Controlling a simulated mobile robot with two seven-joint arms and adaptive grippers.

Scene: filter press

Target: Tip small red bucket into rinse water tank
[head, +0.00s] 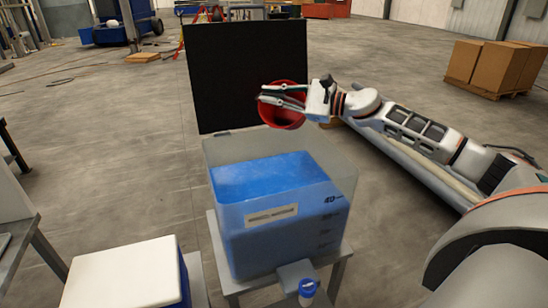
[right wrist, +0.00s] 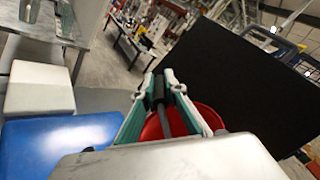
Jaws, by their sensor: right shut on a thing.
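The small red bucket (head: 283,106) is in my right gripper (head: 286,98), above the back right part of the rinse water tank. It looks tilted, with its opening partly facing the head camera. My right gripper is shut on it; in the right wrist view the fingers (right wrist: 168,98) lie across the red bucket (right wrist: 185,120). What is inside the bucket cannot be made out. The rinse water tank (head: 285,258) is a clear box on a grey stand, with blue liquid and a label on its front. My left gripper is not in view.
A black panel (head: 225,70) stands upright behind the tank, close to the bucket. A white-topped blue box (head: 120,277) is at front left, near a grey table (head: 40,255). Cardboard boxes (head: 490,65) stand far right.

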